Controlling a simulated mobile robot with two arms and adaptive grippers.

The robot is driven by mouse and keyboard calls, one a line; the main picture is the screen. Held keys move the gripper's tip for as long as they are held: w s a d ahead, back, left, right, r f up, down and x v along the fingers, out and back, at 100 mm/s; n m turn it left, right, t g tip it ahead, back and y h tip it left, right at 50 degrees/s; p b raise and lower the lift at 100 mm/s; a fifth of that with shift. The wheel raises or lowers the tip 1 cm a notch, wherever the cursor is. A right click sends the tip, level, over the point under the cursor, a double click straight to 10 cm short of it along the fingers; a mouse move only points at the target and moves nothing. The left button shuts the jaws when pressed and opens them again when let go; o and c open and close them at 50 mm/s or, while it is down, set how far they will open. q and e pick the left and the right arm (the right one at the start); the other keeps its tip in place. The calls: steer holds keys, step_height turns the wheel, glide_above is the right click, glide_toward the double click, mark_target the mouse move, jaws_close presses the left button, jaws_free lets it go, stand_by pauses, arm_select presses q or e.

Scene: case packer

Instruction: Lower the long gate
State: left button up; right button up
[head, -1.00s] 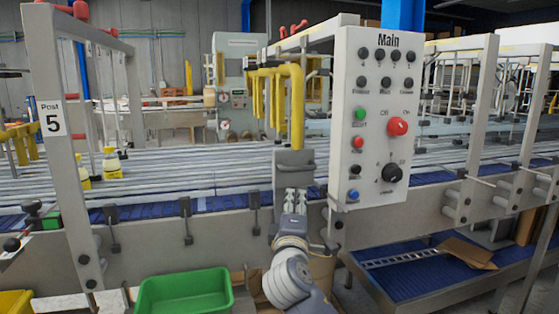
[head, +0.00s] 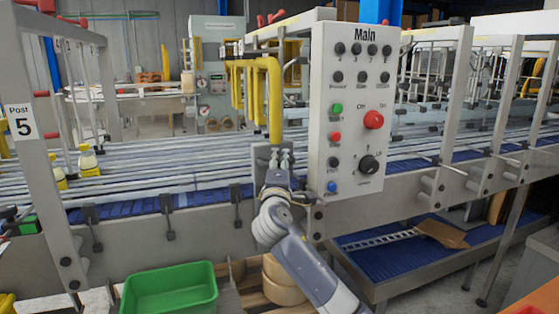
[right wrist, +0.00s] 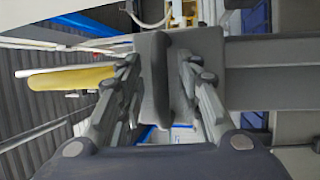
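Yellow bent pipes (head: 274,100) stand in a row beside the control panel in the head view; I cannot tell for certain that they are the long gate. The front pipe runs down to a grey plate (head: 260,155) at the conveyor's near edge. My right gripper (head: 279,160) is in front of this plate. In the right wrist view, the plate (right wrist: 209,60) carries a dark upright handle (right wrist: 162,80). The open fingers of my right gripper (right wrist: 163,72) stand on either side of the handle, with gaps visible. My left gripper is not in view.
The "Main" control panel (head: 350,95), with buttons and a red knob (head: 374,120), stands close right of my right gripper. A green bin (head: 170,290) is below left. A "Post 5" frame (head: 40,150) stands at the left.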

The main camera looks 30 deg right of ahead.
steer(key=shift+w+d, duration=0.1)
steer(key=shift+w, duration=0.1)
jaws_close()
steer(key=shift+f, duration=0.1)
step_height(320, 180, down, 20)
steer(key=b, duration=1.4)
steer(key=shift+r, duration=0.25)
steer(key=shift+f, duration=0.1)
jaws_free()
